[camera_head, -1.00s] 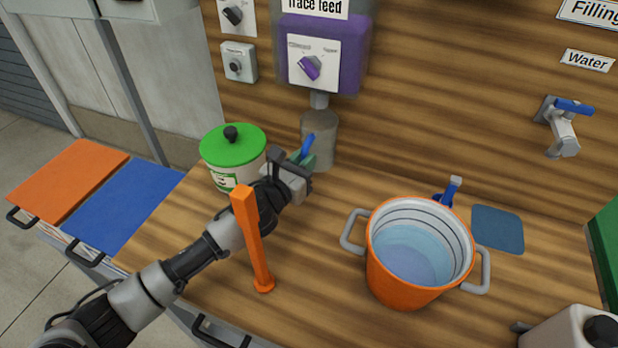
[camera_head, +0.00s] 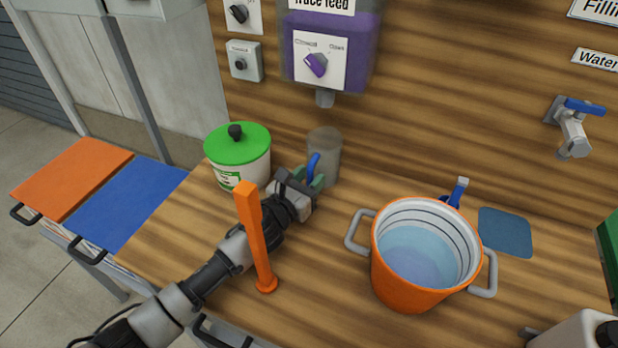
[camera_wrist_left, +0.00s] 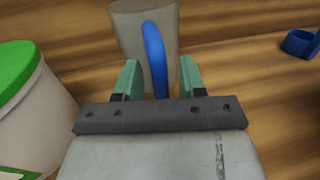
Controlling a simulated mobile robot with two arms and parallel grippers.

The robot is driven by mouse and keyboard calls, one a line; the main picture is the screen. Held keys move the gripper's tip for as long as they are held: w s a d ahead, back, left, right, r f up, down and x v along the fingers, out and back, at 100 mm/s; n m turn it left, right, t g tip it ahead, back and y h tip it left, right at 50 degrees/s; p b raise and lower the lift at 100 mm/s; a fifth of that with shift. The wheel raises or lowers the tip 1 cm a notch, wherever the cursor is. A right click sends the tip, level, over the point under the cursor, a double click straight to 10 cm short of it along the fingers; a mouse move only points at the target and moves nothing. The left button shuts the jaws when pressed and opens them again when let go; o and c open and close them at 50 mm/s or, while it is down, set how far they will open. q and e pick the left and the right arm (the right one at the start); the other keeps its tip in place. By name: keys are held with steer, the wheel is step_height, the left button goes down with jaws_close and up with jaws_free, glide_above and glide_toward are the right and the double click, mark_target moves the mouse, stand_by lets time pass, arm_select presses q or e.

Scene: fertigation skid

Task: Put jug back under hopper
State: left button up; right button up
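The jug is a grey translucent cylinder (camera_head: 324,150) with a blue handle (camera_head: 313,166). It looks upright, on or close to the worktop, below the hopper's spout (camera_head: 325,98) in the head view. Its lower part is partly hidden. My left gripper (camera_head: 312,180) is at the handle; in the left wrist view its green fingers (camera_wrist_left: 160,78) stand on either side of the blue handle (camera_wrist_left: 154,55), with a narrow gap showing. The hopper (camera_head: 330,45) is purple, with a dial on its front panel. My right gripper is not in view.
A green-lidded tub (camera_head: 240,165) stands close left of the jug. An orange post (camera_head: 254,240) rises beside my left arm. An orange pot (camera_head: 420,275) with liquid stands to the right, near a blue mat (camera_head: 505,232). A water tap (camera_head: 572,130) is on the wall.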

arm_select(q)
steer(key=shift+s+r, duration=0.1)
steer(key=shift+r, duration=0.05)
steer(key=v, duration=0.7)
steer(key=shift+s+a, duration=0.1)
steer(key=shift+a, duration=0.05)
